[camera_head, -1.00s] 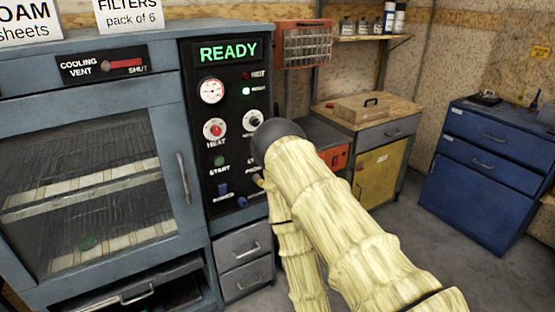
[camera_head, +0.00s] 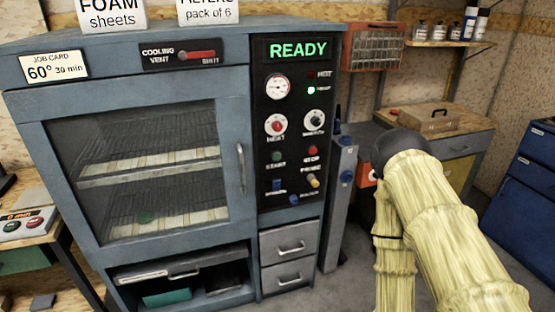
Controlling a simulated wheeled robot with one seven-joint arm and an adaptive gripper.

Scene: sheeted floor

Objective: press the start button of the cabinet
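The grey-blue cabinet (camera_head: 35,180) fills the left and middle of the head view, its glass door shut. Its black control panel (camera_head: 297,90) has a lit READY sign (camera_head: 298,50), a gauge, two dials and several buttons. The green start button (camera_head: 277,157) sits under the heat dial (camera_head: 276,125), above the word START. A red button (camera_head: 313,151) is to its right. My arm, in a pale yellow ribbed sleeve, is at the right, apart from the panel. I cannot make out my gripper's fingers; they are hidden or out of view.
A job card (camera_head: 53,66) reads 60° 30 min. A grey post (camera_head: 341,195) with blue knobs stands just right of the cabinet. A wooden bench (camera_head: 455,125) and blue drawers (camera_head: 525,190) are at the right. A side table (camera_head: 40,232) with buttons is at the left.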

